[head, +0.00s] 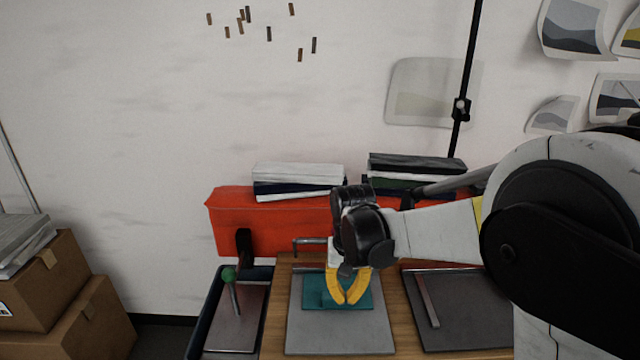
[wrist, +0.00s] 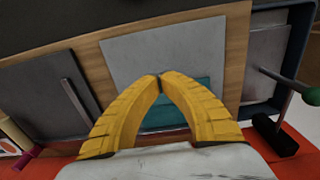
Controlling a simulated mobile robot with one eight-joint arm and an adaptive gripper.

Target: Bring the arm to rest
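My gripper (head: 350,301) has yellow curved fingers and hangs pointing down over the middle of the wooden table. In the wrist view the tips of my gripper (wrist: 160,78) meet, with nothing seen between them. A teal sheet (head: 312,292) lies on a grey plate (head: 340,336) below the fingers. Part of the teal sheet (wrist: 180,112) also shows behind the fingers in the wrist view. The fingers hide some of it. The gap between the fingertips and the sheet is hard to judge.
A dark tray (head: 196,330) with a green-knobbed lever (head: 229,275) stands left of the plate. A dark plate (head: 465,305) with a metal bar (head: 427,300) lies right. An orange-red box (head: 232,220) and stacked sheets (head: 298,175) stand behind. Cardboard boxes (head: 45,285) are far left.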

